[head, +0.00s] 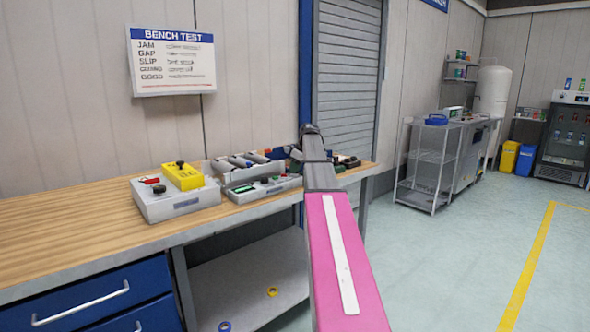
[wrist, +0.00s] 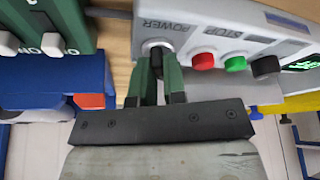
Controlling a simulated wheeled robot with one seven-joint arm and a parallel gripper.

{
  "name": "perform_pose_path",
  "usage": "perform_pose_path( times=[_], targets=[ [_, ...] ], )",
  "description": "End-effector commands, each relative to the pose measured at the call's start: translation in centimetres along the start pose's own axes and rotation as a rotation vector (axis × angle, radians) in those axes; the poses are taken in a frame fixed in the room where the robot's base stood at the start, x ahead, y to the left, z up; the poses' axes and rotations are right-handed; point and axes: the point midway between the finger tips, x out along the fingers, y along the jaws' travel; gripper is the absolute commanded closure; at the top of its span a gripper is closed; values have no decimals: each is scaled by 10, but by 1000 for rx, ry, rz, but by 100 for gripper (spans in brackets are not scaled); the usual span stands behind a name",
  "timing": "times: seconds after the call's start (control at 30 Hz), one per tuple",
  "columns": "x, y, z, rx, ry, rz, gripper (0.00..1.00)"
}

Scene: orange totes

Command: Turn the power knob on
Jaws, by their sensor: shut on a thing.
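The power knob (wrist: 157,62) is a dark knob on a grey control panel (wrist: 205,22), beside the word POWER in the wrist view. My gripper (wrist: 158,85) has two green fingers, one on each side of the knob, and is shut on it. The fingers hide much of the knob, so I cannot tell its exact angle. Beside it on the panel are a red button (wrist: 203,61), a green button (wrist: 235,64) and a black knob (wrist: 266,66). In the head view my arm hides the gripper's fingertips and the power knob.
The wooden bench (head: 70,222) holds a grey box (head: 178,205) with a yellow unit (head: 183,176) on it, and grey trays to its right. In the wrist view a dark green box (wrist: 45,28) and a blue thing (wrist: 45,80) lie left of my fingers.

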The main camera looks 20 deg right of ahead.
Motion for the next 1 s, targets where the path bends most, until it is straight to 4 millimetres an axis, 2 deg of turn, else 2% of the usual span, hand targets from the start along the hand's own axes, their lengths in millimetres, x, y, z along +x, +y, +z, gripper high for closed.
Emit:
perform_pose_path(
  times=[1.0],
  targets=[
    [1,-4,-1,873,-2,363,100]
  ],
)
